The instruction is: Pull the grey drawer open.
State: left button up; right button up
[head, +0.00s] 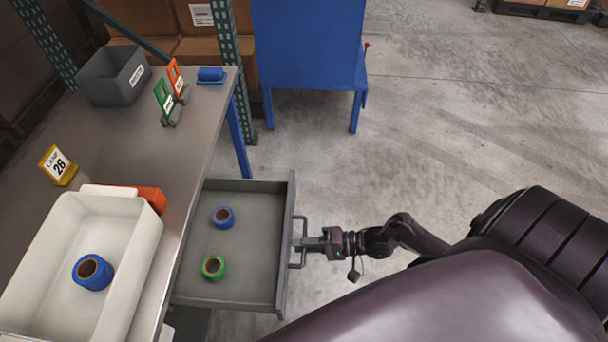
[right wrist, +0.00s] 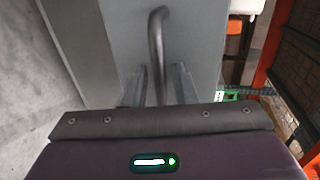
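The grey drawer (head: 250,240) stands pulled out from under the workbench, with its inside showing. A blue tape roll (head: 223,217) and a green tape roll (head: 213,267) lie in it. My right gripper (head: 303,243) is at the bar handle (head: 299,256) on the drawer's front. In the right wrist view the handle (right wrist: 156,45) runs between the two fingers (right wrist: 160,88), with a gap seen on each side of it; whether they touch it elsewhere is hidden. My left gripper is not in view.
On the bench (head: 110,130) stand a white tray (head: 135,225) with a blue roll (head: 92,272), a grey bin (head: 110,80), a yellow sign (head: 58,166) and green and orange holders. A blue cabinet (head: 308,45) stands behind. The floor (head: 450,120) to the right is clear.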

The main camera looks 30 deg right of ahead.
jog(key=shift+d, duration=0.1)
jog(key=v, duration=0.7)
jog(key=shift+s+d, duration=0.25)
